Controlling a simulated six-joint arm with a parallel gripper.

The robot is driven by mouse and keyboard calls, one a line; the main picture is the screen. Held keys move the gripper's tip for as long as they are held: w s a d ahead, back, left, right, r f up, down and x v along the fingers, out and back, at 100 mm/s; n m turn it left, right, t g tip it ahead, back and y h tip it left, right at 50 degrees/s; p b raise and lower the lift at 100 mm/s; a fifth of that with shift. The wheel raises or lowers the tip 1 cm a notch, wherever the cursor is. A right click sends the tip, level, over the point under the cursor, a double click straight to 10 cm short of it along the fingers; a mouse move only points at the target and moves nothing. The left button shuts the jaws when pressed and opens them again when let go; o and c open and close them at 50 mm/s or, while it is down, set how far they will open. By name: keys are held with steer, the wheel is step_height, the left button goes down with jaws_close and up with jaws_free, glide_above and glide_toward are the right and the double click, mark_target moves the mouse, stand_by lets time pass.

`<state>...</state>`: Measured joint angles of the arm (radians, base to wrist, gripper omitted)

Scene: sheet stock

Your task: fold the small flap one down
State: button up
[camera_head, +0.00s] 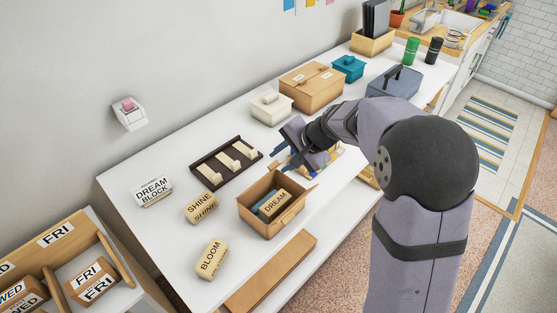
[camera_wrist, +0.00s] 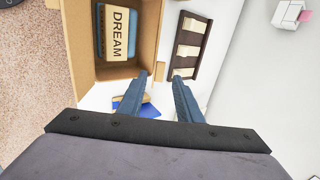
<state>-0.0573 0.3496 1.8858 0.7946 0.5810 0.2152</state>
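An open cardboard box (camera_head: 265,228) stands near the front of the white table. A block marked DREAM (camera_head: 275,203) lies inside with something blue beside it. The box also shows at the upper left of the wrist view (camera_wrist: 148,35). Its flaps stand out around the rim, one at the right end (camera_head: 306,190); I cannot tell which is small flap one. My gripper (camera_head: 289,157) is just beyond the box's far right side. In the wrist view its two fingers (camera_wrist: 167,78) are apart with nothing held between them. A small tan piece shows near the left fingertip.
A dark tray with pale blocks (camera_head: 227,163) lies behind the box. Blocks marked SHINE (camera_head: 200,207) and BLOOM (camera_head: 211,260) lie left of it. A white lidded box (camera_head: 271,107) and a tan box (camera_head: 311,88) stand farther back. Blue and yellow items (camera_wrist: 133,107) lie below my gripper.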

mark_target(276, 168)
steer(key=shift+x, duration=1.45)
jaws_close()
steer(key=shift+s+d+f+b, duration=0.2)
steer(key=shift+s+f+b, duration=0.05)
steer(key=shift+b, duration=0.05)
steer(key=f+b, duration=0.1)
steer(key=s+d+b, duration=0.1)
steer(key=b, duration=0.1)
steer(key=shift+s+d+f, duration=0.15)
steer(key=shift+f, duration=0.25)
steer(key=c, duration=0.5)
jaws_free()
steer(key=shift+r, duration=0.25)
steer(key=shift+c, duration=0.2)
steer(key=o, duration=0.5)
steer(key=shift+o, duration=0.2)
